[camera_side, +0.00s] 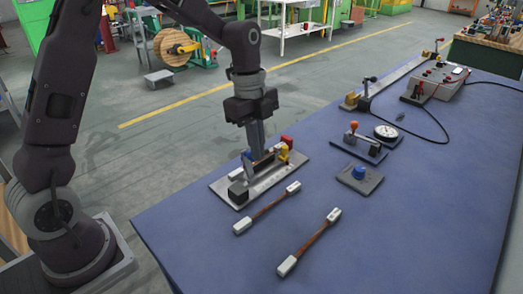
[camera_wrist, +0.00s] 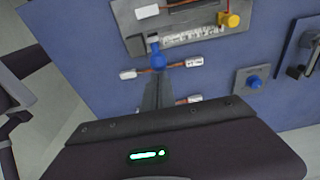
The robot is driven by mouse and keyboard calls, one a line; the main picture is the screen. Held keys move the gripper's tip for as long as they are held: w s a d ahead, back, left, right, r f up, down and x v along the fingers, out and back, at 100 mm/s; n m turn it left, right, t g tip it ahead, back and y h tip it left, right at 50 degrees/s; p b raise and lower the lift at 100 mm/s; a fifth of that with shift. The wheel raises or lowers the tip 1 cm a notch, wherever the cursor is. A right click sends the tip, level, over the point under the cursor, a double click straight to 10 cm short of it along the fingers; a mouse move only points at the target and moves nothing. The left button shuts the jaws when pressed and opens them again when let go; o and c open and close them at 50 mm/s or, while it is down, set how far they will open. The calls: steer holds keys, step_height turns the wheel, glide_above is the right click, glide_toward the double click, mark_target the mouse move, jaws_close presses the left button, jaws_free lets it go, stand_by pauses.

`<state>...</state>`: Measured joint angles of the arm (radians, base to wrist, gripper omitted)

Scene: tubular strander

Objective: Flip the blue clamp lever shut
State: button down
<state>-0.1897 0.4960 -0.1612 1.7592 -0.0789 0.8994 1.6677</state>
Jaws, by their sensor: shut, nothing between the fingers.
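The blue clamp lever (camera_wrist: 158,60) shows in the wrist view as a blue knob at the near edge of a grey metal clamp plate (camera_wrist: 134,20). My gripper (camera_wrist: 158,76) is shut and empty, its fingertips right by the blue knob; I cannot tell whether they touch. In the side view my gripper (camera_side: 262,158) points down over the clamp plate (camera_side: 238,204) and mostly hides the lever there.
A yellow knob (camera_wrist: 230,19) stands at the plate's other end, with a red block (camera_side: 287,141) near it. Two cable pieces (camera_side: 268,208) (camera_side: 308,243) lie in front. A separate blue knob (camera_side: 358,172) sits on a small plate to the right. The table's front right is clear.

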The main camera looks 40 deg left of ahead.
steer(key=shift+a+h, duration=0.6)
steer(key=shift+a, duration=0.15)
steer(key=a+f+h, duration=0.5)
steer(key=a+f, duration=0.1)
steer(key=a, duration=0.5)
steer(key=shift+a, duration=0.15)
steer(key=shift+s, duration=0.15)
step_height(320, 180, up, 5)
steer(key=a+r, duration=0.2)
steer(key=a, duration=0.7)
steer(key=shift+r, duration=0.15)
